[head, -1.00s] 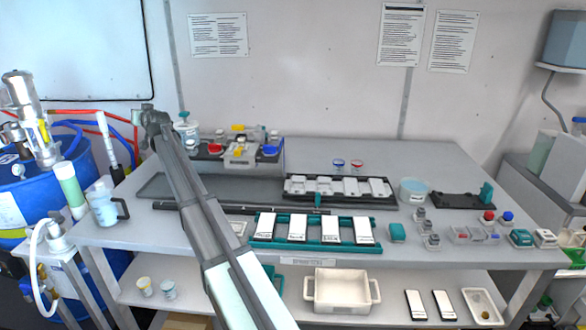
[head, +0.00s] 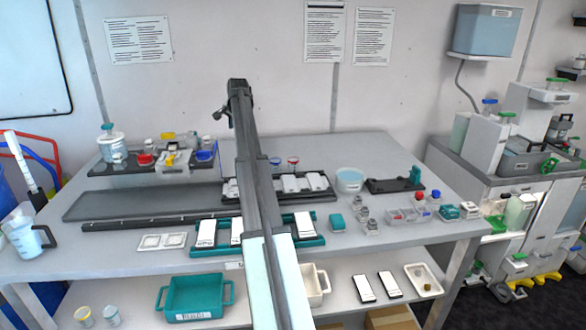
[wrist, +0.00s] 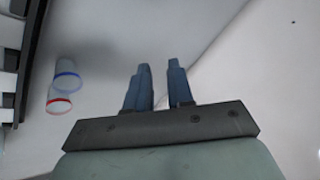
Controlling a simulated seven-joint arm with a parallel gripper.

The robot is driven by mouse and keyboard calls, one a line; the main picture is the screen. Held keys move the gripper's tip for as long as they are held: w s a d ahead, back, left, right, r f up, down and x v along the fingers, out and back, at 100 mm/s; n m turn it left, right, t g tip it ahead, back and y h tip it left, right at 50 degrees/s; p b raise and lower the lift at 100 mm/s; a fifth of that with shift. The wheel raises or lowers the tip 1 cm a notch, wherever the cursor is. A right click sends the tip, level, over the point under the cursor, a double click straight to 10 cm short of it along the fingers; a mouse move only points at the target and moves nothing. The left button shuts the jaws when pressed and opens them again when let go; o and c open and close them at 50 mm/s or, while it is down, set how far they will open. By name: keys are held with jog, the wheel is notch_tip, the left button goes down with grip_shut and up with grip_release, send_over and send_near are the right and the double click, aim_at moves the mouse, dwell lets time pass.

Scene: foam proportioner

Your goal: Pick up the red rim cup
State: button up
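The red rim cup (head: 293,161) is a small clear cup on the table, just right of my arm in the head view. It shows in the wrist view (wrist: 59,104) at the left. A matching cup with a blue rim (head: 275,161) stands close on its left; it also shows in the wrist view (wrist: 67,74). My gripper (wrist: 159,72) is open and empty, its two fingers apart. It is above the table, with both cups off to its left side in the wrist view.
A dark rack with white blocks (head: 318,196) lies in front of the cups, partly behind my arm. A light-blue round tub (head: 350,180) stands to their right. A platform with coloured items (head: 120,166) is at the back left.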

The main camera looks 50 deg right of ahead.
jog(key=s+d+f+m+g+y, duration=0.1)
jog(key=s+d+f+m+g, duration=0.15)
jog(key=s+d, duration=0.55)
jog(key=m+g+y, duration=0.2)
jog(key=m, duration=0.3)
send_near(295, 170)
jog(key=shift+n, duration=0.25)
jog(key=f, duration=0.5)
jog(key=w+f, duration=0.1)
jog(key=f, duration=0.2)
jog(key=shift+d+f, duration=0.15)
jog(key=shift+f, duration=0.05)
grip_shut()
